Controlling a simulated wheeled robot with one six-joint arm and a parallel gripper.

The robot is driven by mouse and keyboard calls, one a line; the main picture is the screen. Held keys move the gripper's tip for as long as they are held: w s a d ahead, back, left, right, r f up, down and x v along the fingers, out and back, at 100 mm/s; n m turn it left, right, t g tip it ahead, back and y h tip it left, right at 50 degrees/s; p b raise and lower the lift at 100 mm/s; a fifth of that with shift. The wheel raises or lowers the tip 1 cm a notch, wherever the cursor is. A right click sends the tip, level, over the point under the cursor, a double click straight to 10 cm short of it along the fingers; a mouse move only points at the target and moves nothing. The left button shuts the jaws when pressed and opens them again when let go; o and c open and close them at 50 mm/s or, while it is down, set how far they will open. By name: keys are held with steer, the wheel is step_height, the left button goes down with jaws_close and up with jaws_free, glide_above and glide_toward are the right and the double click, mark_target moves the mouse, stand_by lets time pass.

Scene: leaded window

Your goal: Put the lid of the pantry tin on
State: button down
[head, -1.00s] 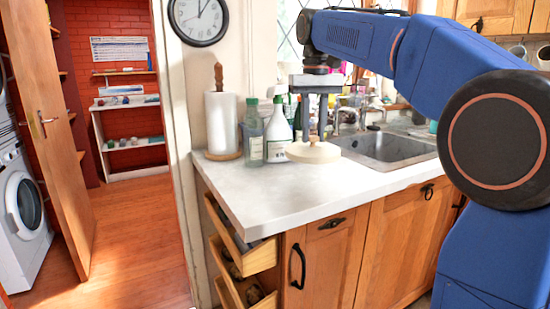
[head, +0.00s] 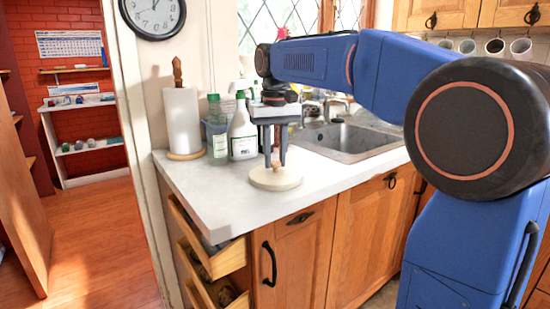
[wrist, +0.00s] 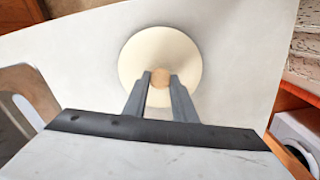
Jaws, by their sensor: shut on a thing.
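The lid is a round cream disc (head: 262,182) with a small wooden knob (wrist: 160,76). My gripper (head: 275,163) points down from above and is shut on the knob. In the wrist view the two fingers of my gripper (wrist: 160,78) stand on either side of the knob, over the middle of the lid (wrist: 160,42). The lid is level, at or just above the white counter; I cannot tell whether it touches. I cannot make out the pantry tin in either view.
A paper towel roll (head: 182,120), a clear bottle (head: 217,138) and a white spray bottle (head: 243,135) stand behind the lid. The sink (head: 345,138) is to the right. The counter (head: 210,195) is clear at front left. Drawers (head: 215,258) stand open below.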

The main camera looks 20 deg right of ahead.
mark_target(275, 162)
steer(key=shift+f, duration=0.2)
steer(key=c, duration=1.5)
jaws_free()
steer(key=shift+o, duration=0.2)
step_height(275, 162, up, 12)
steer(key=shift+r, duration=0.1)
